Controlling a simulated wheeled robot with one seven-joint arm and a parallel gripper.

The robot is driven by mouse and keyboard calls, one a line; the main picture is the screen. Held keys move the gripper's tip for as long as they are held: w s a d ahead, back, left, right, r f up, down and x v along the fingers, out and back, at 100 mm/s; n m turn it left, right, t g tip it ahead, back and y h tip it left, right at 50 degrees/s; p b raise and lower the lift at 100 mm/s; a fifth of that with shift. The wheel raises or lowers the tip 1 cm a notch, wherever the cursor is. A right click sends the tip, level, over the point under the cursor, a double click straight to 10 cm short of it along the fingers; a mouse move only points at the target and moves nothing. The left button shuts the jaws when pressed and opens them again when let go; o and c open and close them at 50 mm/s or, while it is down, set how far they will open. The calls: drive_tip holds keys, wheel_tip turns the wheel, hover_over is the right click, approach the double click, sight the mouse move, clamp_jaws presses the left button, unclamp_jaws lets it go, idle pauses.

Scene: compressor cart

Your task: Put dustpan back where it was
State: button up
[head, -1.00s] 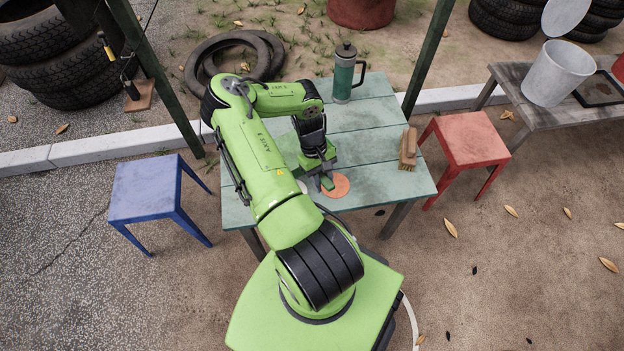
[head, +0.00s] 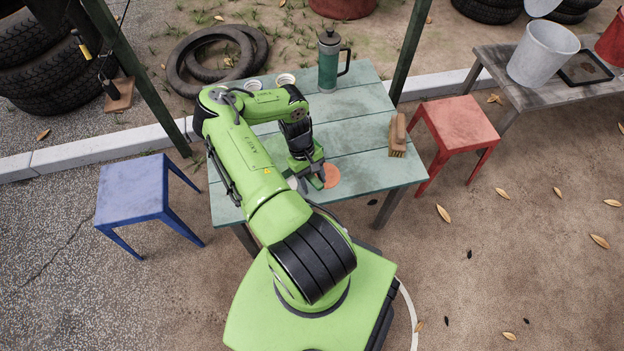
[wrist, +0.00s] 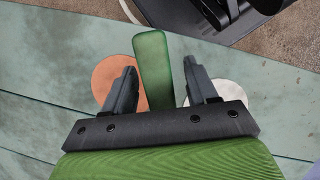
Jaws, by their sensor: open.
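My gripper (head: 315,182) is low over the front of the green table (head: 365,165), with its fingers spread. In the wrist view, the fingers (wrist: 159,68) stand apart on either side of a slim green piece (wrist: 152,75) with a rounded end. Gaps show beside it, and I cannot tell whether it is a dustpan handle. No dustpan pan is clearly seen on the table. A flat dark tray-like thing (head: 585,69) lies on the bench at right; I cannot tell whether it is a dustpan.
An orange disc (head: 333,176) and a white disc (wrist: 230,92) lie beside the gripper. A grey bucket (head: 543,62) is on the bench (head: 505,85).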

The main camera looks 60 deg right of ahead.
drive_tip(key=p+v, duration=0.3)
drive_tip(key=v, duration=0.9)
drive_tip(key=shift+r, duration=0.15)
drive_tip(key=w+a+r+t, duration=0.2)
drive_tip(key=w+a+r, duration=0.25)
drive_tip(key=r, duration=0.25)
drive_tip(key=w+a+r+n+t, duration=0.1)
drive_tip(key=w+a+r, duration=0.2)
drive_tip(key=a+r, duration=0.25)
drive_tip(key=w+a+r+t, duration=0.2)
drive_tip(key=w+a+r, duration=0.2)
drive_tip(key=r, duration=0.3)
drive_tip(key=s+a+r+n+t, duration=0.25)
drive_tip(key=s+a+r, duration=0.25)
drive_tip(key=a+r, duration=0.6)
drive_tip(key=s+a+r+n+t+h, duration=0.1)
drive_tip(key=s+a, duration=0.3)
drive_tip(key=s, duration=0.5)
drive_tip(key=shift+a+r+n+t+h, duration=0.4)
drive_tip(key=shift+r+t+h, duration=0.15)
drive_tip(key=shift+r, duration=0.1)
